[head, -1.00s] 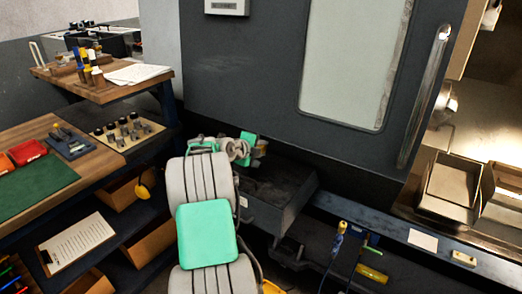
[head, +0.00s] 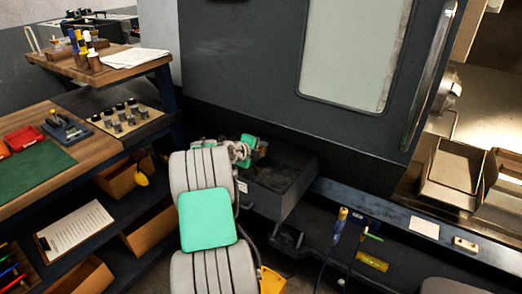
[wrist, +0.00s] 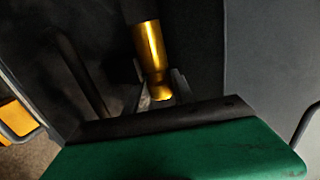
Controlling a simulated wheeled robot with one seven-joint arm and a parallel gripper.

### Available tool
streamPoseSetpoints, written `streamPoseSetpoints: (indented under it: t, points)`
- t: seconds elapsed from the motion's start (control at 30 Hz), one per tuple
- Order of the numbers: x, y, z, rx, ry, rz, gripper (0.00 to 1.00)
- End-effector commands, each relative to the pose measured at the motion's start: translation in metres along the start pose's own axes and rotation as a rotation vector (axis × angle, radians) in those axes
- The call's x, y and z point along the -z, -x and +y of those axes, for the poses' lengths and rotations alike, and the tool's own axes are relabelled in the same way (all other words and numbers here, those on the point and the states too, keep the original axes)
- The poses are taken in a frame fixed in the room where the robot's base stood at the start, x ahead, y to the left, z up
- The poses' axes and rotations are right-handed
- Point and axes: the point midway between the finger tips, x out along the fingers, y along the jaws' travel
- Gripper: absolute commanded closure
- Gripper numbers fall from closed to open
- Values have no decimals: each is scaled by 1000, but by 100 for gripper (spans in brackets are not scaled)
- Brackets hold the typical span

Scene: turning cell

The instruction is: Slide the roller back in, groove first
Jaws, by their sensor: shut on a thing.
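The roller is a shiny golden cylinder (wrist: 150,45) in the wrist view, slightly tilted. A narrower, darker band shows near its lower end, where it meets the jaws. My gripper (wrist: 159,84) is shut on this lower part. The roller's far end is free against a dark background, and I cannot see a groove there or a seat for it. In the head view my green wrist (head: 248,141) is above the dark open drawer at the machine's foot. My arm hides most of the gripper there, and the roller cannot be made out clearly.
The dark drawer (head: 276,200) sticks out from under the machine door (head: 280,95). Shelves with a clipboard (head: 74,228) and boxes stand close on the left. Several small tools (head: 342,222) lie low on the right. Metal trays (head: 455,169) stand at the far right.

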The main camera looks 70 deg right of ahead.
Motion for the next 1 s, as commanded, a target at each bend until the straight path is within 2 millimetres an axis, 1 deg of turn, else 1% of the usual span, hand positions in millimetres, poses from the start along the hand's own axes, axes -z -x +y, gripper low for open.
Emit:
streamPoseSetpoints:
  t: [0.17,0.63,0.67,0.93,1.0]
  points:
    - [0,1,-2,2,-1,-1,100]
    - [0,0,0,2,-1,-1,100]
    - [0,0,0,2,-1,-1,68]
    - [0,0,0,1,0,-1,46]
    - [0,0,0,1,0,-1,44]
